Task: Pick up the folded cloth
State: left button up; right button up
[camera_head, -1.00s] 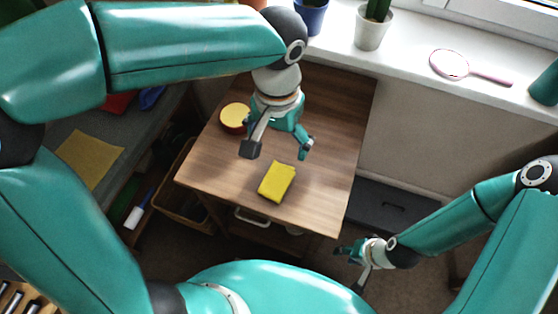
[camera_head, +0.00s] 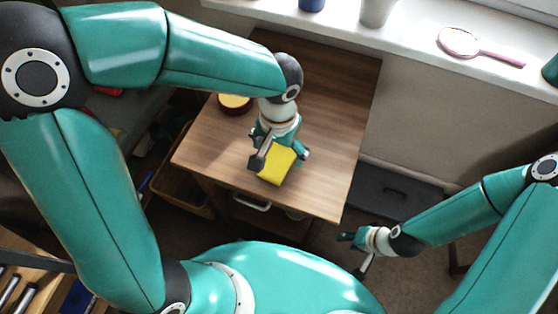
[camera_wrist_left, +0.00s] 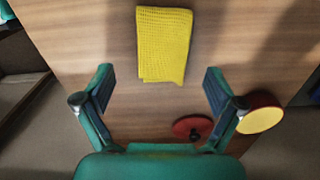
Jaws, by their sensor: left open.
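The folded cloth (camera_head: 276,168) is yellow and lies on the wooden table near its front edge. In the left wrist view the cloth (camera_wrist_left: 164,45) shows a waffle weave and lies ahead of the fingertips, between their lines. My left gripper (camera_head: 281,157) is above the cloth and hides part of it in the head view. In the left wrist view the left gripper (camera_wrist_left: 160,82) is open with nothing between its fingers. My right gripper (camera_head: 352,250) is low, right of the table and away from the cloth; its jaw state is unclear.
A round red-and-yellow object (camera_head: 235,103) is on the table's left side, also in the left wrist view (camera_wrist_left: 259,113). A dark red disc with a knob (camera_wrist_left: 193,128) shows there too. A windowsill (camera_head: 408,30) behind holds a pink hand mirror (camera_head: 460,42) and pots. The table's right side is clear.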

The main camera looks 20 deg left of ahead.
aim_at(278, 159)
pick_arm(q)
notch_tip(278, 159, down, 4)
jog(key=shift+a+f+b, duration=0.15)
jog(key=shift+b, duration=0.15)
jog(key=shift+c, duration=0.4)
jog(key=c, duration=1.1)
